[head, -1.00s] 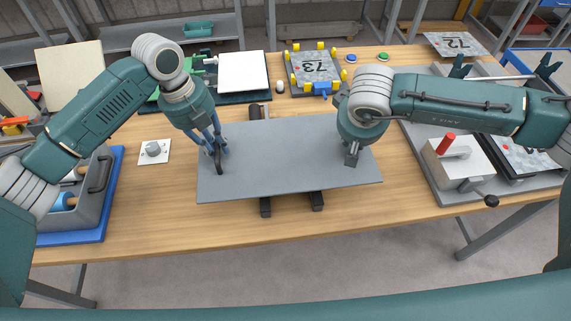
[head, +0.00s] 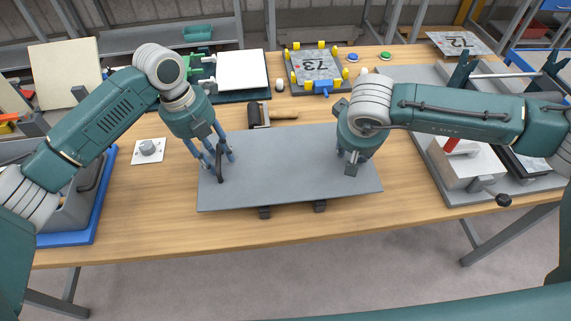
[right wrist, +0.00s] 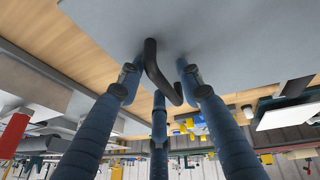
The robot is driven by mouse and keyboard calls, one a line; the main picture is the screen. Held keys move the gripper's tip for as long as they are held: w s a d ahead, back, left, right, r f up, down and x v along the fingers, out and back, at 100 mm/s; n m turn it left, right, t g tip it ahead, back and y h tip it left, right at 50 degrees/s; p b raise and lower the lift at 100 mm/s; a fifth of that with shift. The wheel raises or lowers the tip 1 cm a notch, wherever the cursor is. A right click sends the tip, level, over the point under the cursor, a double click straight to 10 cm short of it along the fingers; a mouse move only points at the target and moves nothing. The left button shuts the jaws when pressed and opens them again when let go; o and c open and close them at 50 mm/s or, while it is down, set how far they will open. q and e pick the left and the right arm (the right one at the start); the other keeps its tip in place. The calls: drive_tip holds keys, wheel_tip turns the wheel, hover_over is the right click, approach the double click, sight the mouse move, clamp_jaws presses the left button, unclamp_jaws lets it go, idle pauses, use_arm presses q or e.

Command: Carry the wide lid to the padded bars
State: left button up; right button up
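The wide lid (head: 285,165) is a flat grey sheet with a dark handle near each end. It lies level over the dark padded bars (head: 265,212), whose front ends stick out under its near edge. The rest of the bars is hidden. My left gripper (head: 215,168) is at the left handle (head: 221,180), its fingers spread around it. My right gripper (head: 351,166) is over the right end. In the right wrist view its fingers (right wrist: 158,80) stand apart around the right handle (right wrist: 152,62), with gaps showing.
A dark tool with a wooden handle (head: 284,115) lies behind the lid. A plate marked 73 (head: 319,68) stands behind. A grey fixture (head: 462,185) is at right. The front bench strip is clear.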

drive_tip(key=shift+r, duration=0.1)
use_arm(q)
wheel_tip(320, 180, up, 12)
drive_tip(key=a, duration=0.2)
drive_tip(key=shift+a, duration=0.2)
use_arm(e)
drive_tip(key=v, duration=1.2)
use_arm(q)
drive_tip(key=shift+s+f, duration=0.1)
